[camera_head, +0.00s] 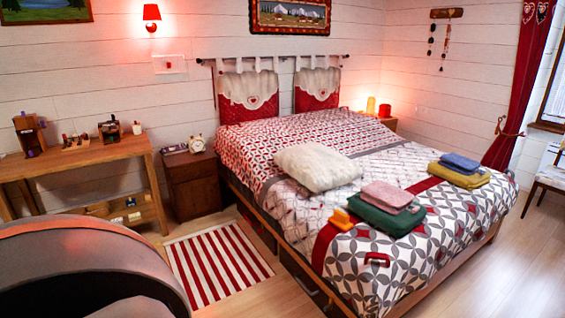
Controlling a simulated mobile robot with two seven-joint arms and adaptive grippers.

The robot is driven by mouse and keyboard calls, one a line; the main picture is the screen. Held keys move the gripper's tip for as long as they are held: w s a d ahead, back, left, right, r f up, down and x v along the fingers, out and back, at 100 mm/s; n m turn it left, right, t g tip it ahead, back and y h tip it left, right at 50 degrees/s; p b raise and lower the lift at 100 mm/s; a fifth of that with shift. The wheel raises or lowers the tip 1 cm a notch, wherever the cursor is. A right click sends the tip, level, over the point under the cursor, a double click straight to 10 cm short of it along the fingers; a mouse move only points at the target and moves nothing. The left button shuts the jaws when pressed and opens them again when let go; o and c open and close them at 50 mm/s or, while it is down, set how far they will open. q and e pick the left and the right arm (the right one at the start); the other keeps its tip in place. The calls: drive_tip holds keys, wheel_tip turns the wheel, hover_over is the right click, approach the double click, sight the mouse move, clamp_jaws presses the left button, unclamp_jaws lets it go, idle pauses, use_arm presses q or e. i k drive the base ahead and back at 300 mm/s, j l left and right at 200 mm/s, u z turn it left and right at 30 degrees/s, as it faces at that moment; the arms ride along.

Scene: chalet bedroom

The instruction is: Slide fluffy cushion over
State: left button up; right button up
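The fluffy cushion (318,166) is cream-white and lies flat on the bed (458,211), left of the middle of the mattress. It rests on the red, white and grey patterned cover, and nothing lies on top of it. Folded green and pink towels (388,207) lie in front of it to the right, close to its near side. Neither of my grippers shows in the head view, so nothing is touching the cushion.
Folded blue and yellow towels (459,170) lie farther right. A small orange item (343,220) and a red item (377,259) lie near the bed's front edge. A nightstand (192,184) and striped rug (219,262) are left. A curved dark shape fills the lower left.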

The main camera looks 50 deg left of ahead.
sight(320, 168)
drive_tip(key=u, duration=1.3)
drive_tip(key=i+j+z, duration=0.15)
drive_tip(key=z, duration=0.6)
drive_tip(key=i+j+z, duration=0.35)
drive_tip(key=j, duration=0.2)
drive_tip(key=j+z, duration=0.15)
drive_tip(key=j, duration=0.15)
drive_tip(key=i+j+z, duration=0.1)
drive_tip(key=j, duration=0.2)
drive_tip(key=i+j, duration=0.15)
drive_tip(key=j, duration=0.2)
drive_tip(key=i+j+z, duration=0.15)
drive_tip(key=j, duration=0.15)
drive_tip(key=i+j, duration=0.1)
drive_tip(key=j, duration=0.35)
drive_tip(key=i+j, duration=0.1)
drive_tip(key=j, duration=0.35)
drive_tip(key=i+j, duration=0.1)
drive_tip(key=j, duration=0.35)
drive_tip(key=i+j, duration=0.1)
drive_tip(key=j, duration=0.35)
